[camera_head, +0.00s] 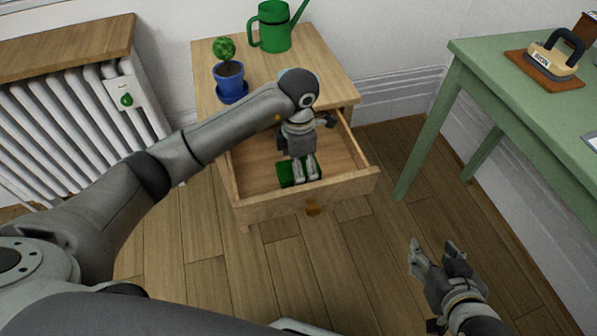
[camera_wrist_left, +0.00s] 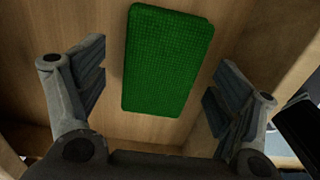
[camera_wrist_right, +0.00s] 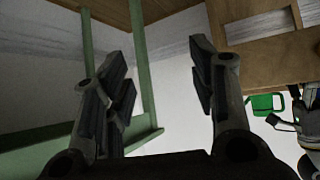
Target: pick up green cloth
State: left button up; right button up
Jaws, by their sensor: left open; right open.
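The green cloth (camera_head: 285,174) is a folded rectangle lying on the floor of the open wooden drawer (camera_head: 255,208). My left gripper (camera_head: 306,178) reaches down into the drawer, over the cloth, and hides part of it in the head view. In the left wrist view the cloth (camera_wrist_left: 168,60) lies between and beyond the open fingers (camera_wrist_left: 155,90), apart from both. My right gripper (camera_head: 437,250) is open and empty above the floor, right of the drawer. Its open fingers also show in the right wrist view (camera_wrist_right: 165,85).
A potted cactus (camera_head: 229,75) and a green watering can (camera_head: 272,28) stand on the cabinet top (camera_head: 320,62). A radiator (camera_head: 75,105) is at left. A green table (camera_head: 490,65) with an iron (camera_head: 553,62) is at right. The floor in front is clear.

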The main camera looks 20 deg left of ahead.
pick_arm(q)
jog(key=shift+f, duration=0.5)
pick_arm(e)
jog(key=shift+w+a+r+t, duration=0.15)
jog(key=shift+w+r+t, duration=0.25)
jog(key=shift+w+r, duration=0.05)
pick_arm(q)
jog(key=c, duration=1.1)
jog(key=shift+r, duration=0.1)
